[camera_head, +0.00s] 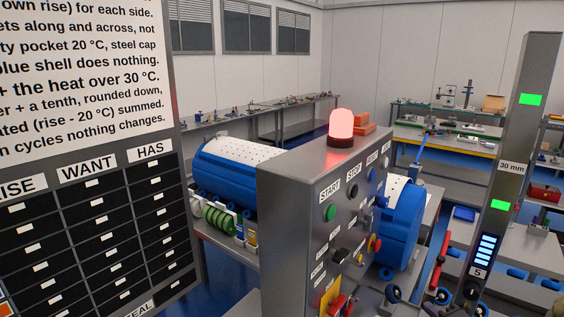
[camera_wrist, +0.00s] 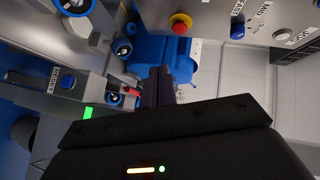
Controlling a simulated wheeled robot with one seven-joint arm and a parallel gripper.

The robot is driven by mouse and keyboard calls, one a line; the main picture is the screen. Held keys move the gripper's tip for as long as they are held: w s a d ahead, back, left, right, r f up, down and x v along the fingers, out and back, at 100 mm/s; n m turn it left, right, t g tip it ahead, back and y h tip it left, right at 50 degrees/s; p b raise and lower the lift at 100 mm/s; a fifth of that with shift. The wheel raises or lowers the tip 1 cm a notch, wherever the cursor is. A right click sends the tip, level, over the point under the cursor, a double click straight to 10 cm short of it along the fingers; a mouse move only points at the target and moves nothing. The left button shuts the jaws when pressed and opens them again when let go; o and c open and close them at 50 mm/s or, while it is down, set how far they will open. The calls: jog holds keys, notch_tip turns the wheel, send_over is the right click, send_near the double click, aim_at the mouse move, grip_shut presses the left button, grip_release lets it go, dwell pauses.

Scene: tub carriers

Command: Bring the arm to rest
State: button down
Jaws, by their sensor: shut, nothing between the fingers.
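My gripper (camera_wrist: 166,84) shows in the wrist view, with its dark fingers together and nothing between them. The fingers point at a blue shell (camera_wrist: 178,55) behind them and look apart from it, though the distance is hard to tell. A red button on a yellow base (camera_wrist: 181,23) sits just above the fingertips in that view. In the head view I cannot make out the gripper. The grey control cabinet (camera_head: 286,215) with a lit red beacon (camera_head: 341,124) stands in the middle there, with a green start button (camera_head: 330,213) on its face.
A blue and white drum (camera_head: 222,170) lies behind the cabinet. A board with text and black slots (camera_head: 88,150) fills the left. A grey post with green lights (camera_head: 517,150) stands at right. Benches with parts (camera_head: 450,145) line the back. Panels with knobs crowd the wrist view.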

jog(key=s+a+n+g+h, duration=0.2)
jog(key=a+n+g+h, duration=0.1)
jog(key=a+n+g, duration=0.55)
jog(key=s+a+r+n+g, duration=0.2)
jog(key=s+a+n+g, duration=0.2)
jog(key=s+a, duration=1)
jog(key=shift+s+a+r+n, duration=0.15)
jog(key=shift+s+a+n, duration=0.05)
jog(key=shift+a+n, duration=0.15)
jog(key=shift+w, duration=0.15)
